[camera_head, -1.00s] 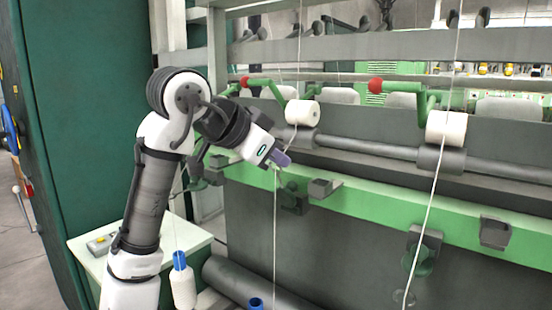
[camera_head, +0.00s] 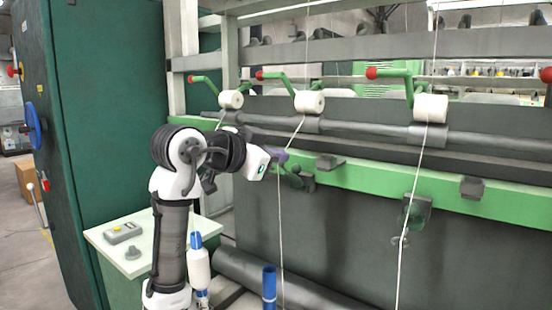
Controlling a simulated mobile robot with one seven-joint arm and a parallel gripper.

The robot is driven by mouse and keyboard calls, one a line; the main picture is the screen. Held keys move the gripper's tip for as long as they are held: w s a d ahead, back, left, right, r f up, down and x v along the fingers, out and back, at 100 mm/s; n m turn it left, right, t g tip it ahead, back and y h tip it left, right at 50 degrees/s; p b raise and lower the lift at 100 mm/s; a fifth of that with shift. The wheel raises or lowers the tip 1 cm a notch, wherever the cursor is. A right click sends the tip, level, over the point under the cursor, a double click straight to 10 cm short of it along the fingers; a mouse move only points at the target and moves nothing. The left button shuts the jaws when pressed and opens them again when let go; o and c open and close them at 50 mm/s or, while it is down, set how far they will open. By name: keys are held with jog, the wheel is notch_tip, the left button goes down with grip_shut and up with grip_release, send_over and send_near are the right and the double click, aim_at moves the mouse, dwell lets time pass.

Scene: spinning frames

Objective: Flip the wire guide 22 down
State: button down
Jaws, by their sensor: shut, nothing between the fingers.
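My gripper (camera_head: 280,158), with a purple-blue tip, is at the green rail (camera_head: 370,183) of the machine. It is shut and looks empty. Just below and right of it is a dark wire guide (camera_head: 297,178), partly covered by the gripper; I cannot tell whether they touch or which way it is flipped. A white thread (camera_head: 281,235) hangs straight down just below the gripper. Another dark guide (camera_head: 415,211) hangs on the rail further right, by a second thread (camera_head: 408,235). No number 22 is readable on any guide.
White spools (camera_head: 310,102) sit on a grey roller bar under green handles with red knobs (camera_head: 372,73). Dark brackets (camera_head: 472,187) jut from the rail. A small table (camera_head: 105,240) stands left of my arm, with a blue-topped bobbin (camera_head: 198,265) and blue tube (camera_head: 269,288) low down.

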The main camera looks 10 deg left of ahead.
jog(key=s+f+t+h+b, duration=0.1)
jog(key=s+f+t+b, duration=0.1)
jog(key=f+b, duration=0.3)
jog(key=s+a+f+t+h+b, duration=0.1)
jog(key=f+t+h+b, duration=0.1)
jog(key=f+b, duration=0.3)
jog(key=shift+s+a+m+t+b, duration=0.25)
jog(key=shift+s+m+t+b, duration=0.25)
jog(key=shift+b, duration=0.75)
jog(key=shift+w+f, duration=0.1)
jog(key=shift+w, duration=0.1)
